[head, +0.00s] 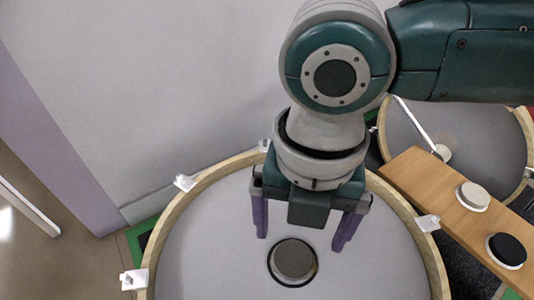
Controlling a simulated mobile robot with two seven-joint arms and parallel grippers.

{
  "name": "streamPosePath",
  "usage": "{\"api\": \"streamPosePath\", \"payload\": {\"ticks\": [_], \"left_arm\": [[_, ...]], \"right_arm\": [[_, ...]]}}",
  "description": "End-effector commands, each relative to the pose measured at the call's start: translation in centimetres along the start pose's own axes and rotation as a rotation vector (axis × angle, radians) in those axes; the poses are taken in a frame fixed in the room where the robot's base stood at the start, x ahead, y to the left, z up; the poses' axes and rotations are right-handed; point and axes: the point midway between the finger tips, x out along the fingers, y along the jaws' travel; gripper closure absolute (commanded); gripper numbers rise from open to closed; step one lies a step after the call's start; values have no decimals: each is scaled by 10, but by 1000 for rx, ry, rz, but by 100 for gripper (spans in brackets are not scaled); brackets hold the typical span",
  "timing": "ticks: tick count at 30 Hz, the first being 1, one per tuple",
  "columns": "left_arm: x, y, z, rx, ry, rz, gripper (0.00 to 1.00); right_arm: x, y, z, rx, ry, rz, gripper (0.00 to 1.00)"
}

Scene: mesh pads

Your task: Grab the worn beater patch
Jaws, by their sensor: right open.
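A round grey patch with a dark ring around it, which looks like the worn beater patch (294,258), lies on the grey mesh head of the near drum (210,240). My right gripper (300,243) points down over the drum head. Its two purple fingers are spread apart, with nothing between them. The patch shows just below the fingertips in the picture, roughly between them. I cannot tell how high the fingertips are above it. My left gripper is not in view.
A wooden board (430,190) at the right carries a white disc (472,196) and a black disc in a white rim (506,250). A second drum (460,130) stands behind it. White clamps sit on the near drum's wooden hoop. A wall stands behind; the drum head around the patch is clear.

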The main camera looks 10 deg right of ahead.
Motion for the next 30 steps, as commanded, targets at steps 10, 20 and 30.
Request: {"api": "streamPosePath", "payload": {"ticks": [10, 20, 30], "left_arm": [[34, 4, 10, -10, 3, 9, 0], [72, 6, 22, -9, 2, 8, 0], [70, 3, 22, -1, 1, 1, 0]], "right_arm": [[42, 1, 1, 1, 0, 0, 0], [83, 2, 5, 0, 1, 0, 0], [80, 2, 5, 0, 1, 0, 12]]}}
